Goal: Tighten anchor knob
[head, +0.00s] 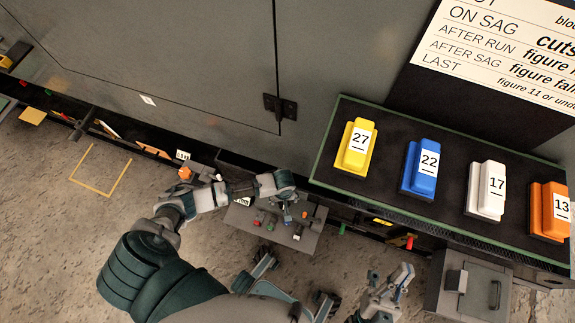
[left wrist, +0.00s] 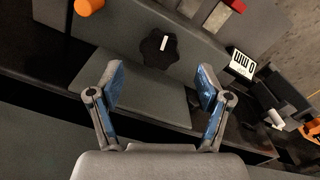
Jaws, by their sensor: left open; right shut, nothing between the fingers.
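A black lobed knob with a white stripe (left wrist: 158,46) sits on a grey block in the left wrist view, beyond my fingertips and roughly between them. I take it to be the anchor knob. My left gripper (left wrist: 161,86) is open and empty, with a finger on each side and a gap to the knob. In the head view my left gripper (head: 289,207) is over the small grey unit (head: 300,240) below the cabinet, and the knob cannot be made out clearly there. My right gripper (head: 401,277) is shut and empty, at the lower right, away from the unit.
An orange piece (left wrist: 88,6) and a red piece (left wrist: 236,5) lie near the knob. A white label (left wrist: 242,60) is to its right. A shelf with numbered yellow (head: 356,148), blue (head: 421,168), white and orange blocks stands at the right. A grey box (head: 474,287) is below it.

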